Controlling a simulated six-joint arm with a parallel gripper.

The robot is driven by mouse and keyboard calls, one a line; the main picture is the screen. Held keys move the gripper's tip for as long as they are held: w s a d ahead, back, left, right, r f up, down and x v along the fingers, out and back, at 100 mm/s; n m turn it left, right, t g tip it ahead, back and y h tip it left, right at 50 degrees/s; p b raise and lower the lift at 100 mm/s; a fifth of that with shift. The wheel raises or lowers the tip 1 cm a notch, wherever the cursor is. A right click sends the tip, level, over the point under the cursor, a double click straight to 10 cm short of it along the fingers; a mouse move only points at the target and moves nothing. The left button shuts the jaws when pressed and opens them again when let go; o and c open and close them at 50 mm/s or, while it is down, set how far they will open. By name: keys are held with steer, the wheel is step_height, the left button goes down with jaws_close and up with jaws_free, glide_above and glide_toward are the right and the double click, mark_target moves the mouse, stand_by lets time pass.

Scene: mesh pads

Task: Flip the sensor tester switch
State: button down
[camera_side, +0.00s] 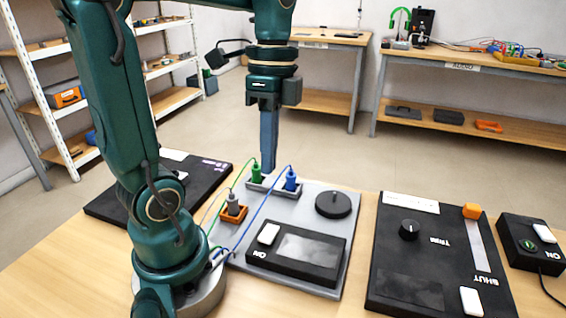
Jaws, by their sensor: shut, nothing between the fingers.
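A grey board (338,203) lies on the table in the middle of the view. On its front part sits a black box (258,255) with a dark screen (308,250), a white rocker switch (268,234) and an "ON" label; it looks like the sensor tester, though no name is readable. The switch's exact tilt is too small to tell. My gripper (268,168) points straight down, shut and empty. Its tip appears above the back of the board, between the green plug (256,173) and the blue plug (291,180), apart from the switch.
A grey plug in an orange socket (234,212) and a black round knob (333,204) share the board. Green and blue cables loop across its left side. A black panel (405,265) with dial and slider, and a small switch box (522,250), stand right. Another black panel (110,207) lies left.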

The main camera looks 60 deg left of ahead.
mark_target(267, 237)
steer(key=f, duration=0.4)
steer(key=s+f, duration=0.1)
steer(key=f, duration=0.3)
steer(key=d+f, duration=0.1)
steer(key=f, duration=0.3)
steer(key=shift+s+d+f, duration=0.1)
steer(key=shift+s+f, duration=0.05)
steer(key=shift+f, duration=0.15)
steer(key=shift+s+d+f, duration=0.1)
steer(key=shift+f, duration=0.1)
steer(key=shift+w+a+r, duration=0.2)
steer(key=shift+w+a, duration=0.4)
steer(key=shift+w, duration=0.05)
